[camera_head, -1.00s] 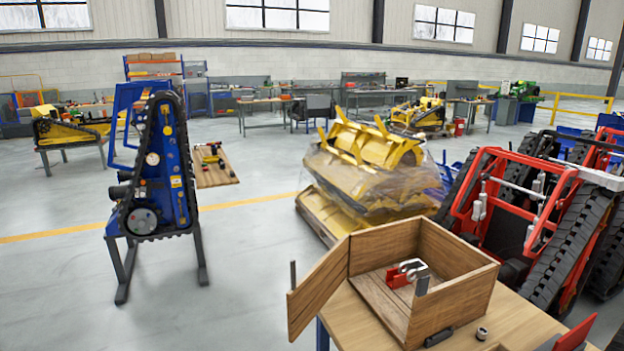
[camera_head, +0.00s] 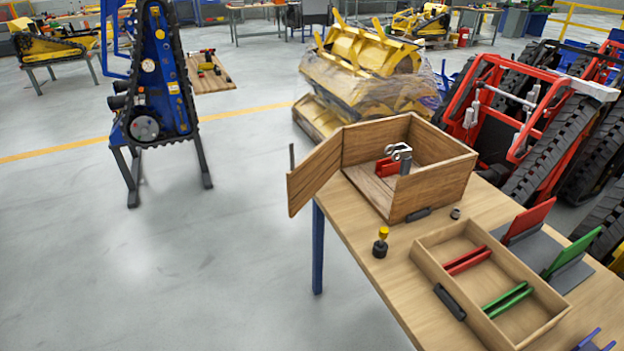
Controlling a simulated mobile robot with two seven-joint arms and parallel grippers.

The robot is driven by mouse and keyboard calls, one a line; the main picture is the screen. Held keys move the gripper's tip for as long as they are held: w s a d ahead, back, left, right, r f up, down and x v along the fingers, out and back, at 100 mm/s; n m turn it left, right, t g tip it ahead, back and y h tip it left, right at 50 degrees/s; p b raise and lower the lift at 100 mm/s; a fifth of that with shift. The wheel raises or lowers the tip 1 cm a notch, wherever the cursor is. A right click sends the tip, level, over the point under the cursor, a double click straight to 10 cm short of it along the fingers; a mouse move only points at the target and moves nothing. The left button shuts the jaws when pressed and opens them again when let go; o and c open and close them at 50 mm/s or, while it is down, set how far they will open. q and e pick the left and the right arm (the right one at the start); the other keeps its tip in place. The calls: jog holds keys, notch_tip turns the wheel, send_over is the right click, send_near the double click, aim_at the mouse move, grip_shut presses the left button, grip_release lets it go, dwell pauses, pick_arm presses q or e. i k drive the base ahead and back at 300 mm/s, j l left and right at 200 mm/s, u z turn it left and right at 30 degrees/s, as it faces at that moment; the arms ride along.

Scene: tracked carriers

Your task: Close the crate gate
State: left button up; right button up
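A thin dark upright pin (camera_head: 291,157) shows at the gate's free edge. Inside the crate are a red part (camera_head: 386,168) and a grey metal hook-like part (camera_head: 399,153). Neither of my grippers is in view.
On the table (camera_head: 375,284) are a wooden tray (camera_head: 430,265) with red and green bars, a black-and-yellow knob (camera_head: 381,243), a small dark nut (camera_head: 455,213), and upright red (camera_head: 530,220) and green (camera_head: 572,253) panels. Clear floor lies left; red tracked machines (camera_head: 500,110) stand behind right.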

aim_at(304, 179)
jog(key=k+z, duration=0.45)
jog(key=z, duration=0.15)
jog(key=i+j+z, duration=0.1)
jog(key=z, duration=1.05)
jog(key=j, duration=1)
jog(key=i+j, duration=0.1)
jog(key=j, duration=1.95)
jog(key=i+j, duration=0.15)
jog(key=j, duration=0.9)
jog(key=k+u, duration=0.05)
